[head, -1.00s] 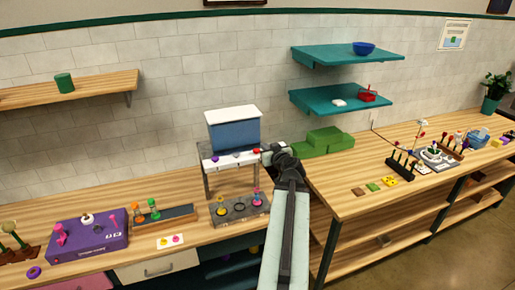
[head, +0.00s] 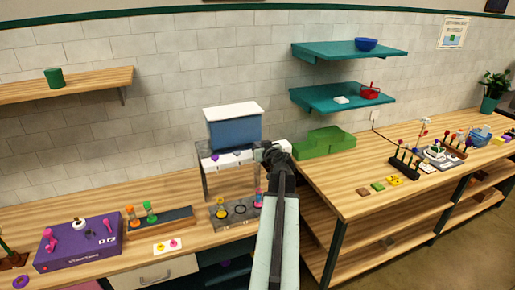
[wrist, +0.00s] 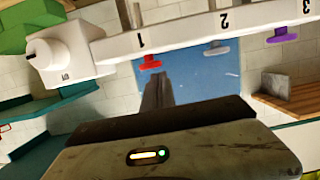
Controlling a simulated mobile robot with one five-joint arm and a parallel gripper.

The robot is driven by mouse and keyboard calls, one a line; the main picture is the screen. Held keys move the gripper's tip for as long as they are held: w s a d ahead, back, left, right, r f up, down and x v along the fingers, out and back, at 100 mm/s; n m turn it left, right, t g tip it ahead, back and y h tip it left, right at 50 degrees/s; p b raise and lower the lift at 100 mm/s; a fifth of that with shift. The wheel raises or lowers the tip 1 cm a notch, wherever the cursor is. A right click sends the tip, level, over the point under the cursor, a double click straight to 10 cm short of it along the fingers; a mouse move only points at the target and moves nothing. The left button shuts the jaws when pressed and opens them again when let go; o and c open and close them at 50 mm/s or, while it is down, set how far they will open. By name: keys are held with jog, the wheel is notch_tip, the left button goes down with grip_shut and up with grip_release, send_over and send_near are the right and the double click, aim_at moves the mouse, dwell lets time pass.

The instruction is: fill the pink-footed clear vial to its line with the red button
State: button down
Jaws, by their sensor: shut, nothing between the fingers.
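The dispenser has a blue tank (head: 234,133) with a white lid on a white bar above a grey base (head: 229,218). The pink-footed vial (head: 258,199) stands at the base's right end, partly behind my arm; its fill level is too small to tell. The red button (wrist: 150,63) is under the number 1 in the wrist view; in the head view my gripper hides it. My gripper (wrist: 157,80) is shut and empty, its tips close to the red button; I cannot tell whether they touch. It also shows at the bar's right end in the head view (head: 266,152).
A grey button (wrist: 217,48) and a purple button (wrist: 282,36) sit along the same bar. A yellow-footed vial (head: 221,209) stands at the base's left. Green blocks (head: 325,142) lie right of the dispenser. A purple box (head: 78,241) stands at the left.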

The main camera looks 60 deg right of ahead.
jog(key=shift+s+d+f, duration=0.15)
jog(key=shift+s+f, duration=0.1)
jog(key=shift+s, duration=0.05)
